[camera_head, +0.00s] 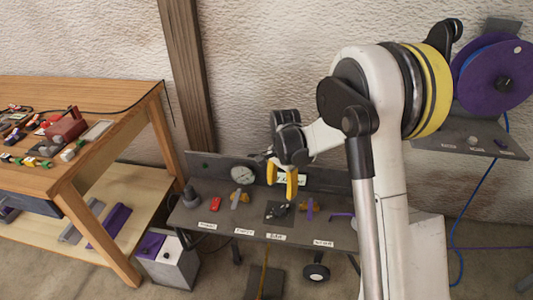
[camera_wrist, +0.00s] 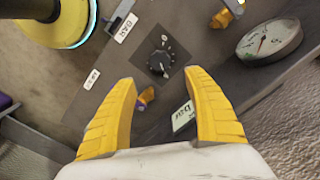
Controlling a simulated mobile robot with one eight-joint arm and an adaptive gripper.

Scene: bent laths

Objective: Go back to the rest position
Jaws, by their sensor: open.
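My gripper (camera_head: 284,183) has yellow fingers and hangs above the back part of the dark bench (camera_head: 338,238) in the head view. In the wrist view my gripper (camera_wrist: 163,112) shows its two fingers spread apart with nothing between them. Beyond the fingertips, a black knob (camera_wrist: 160,62) sits on a dark plate on the bench. A small orange and purple part (camera_wrist: 146,97) shows between the fingers. My white arm stands at the right of the head view and hides part of the bench's right side.
A wooden table (camera_head: 75,180) with several parts is at left. A purple spool (camera_head: 494,77) hangs at upper right. A grey box (camera_head: 168,262) stands on the floor.

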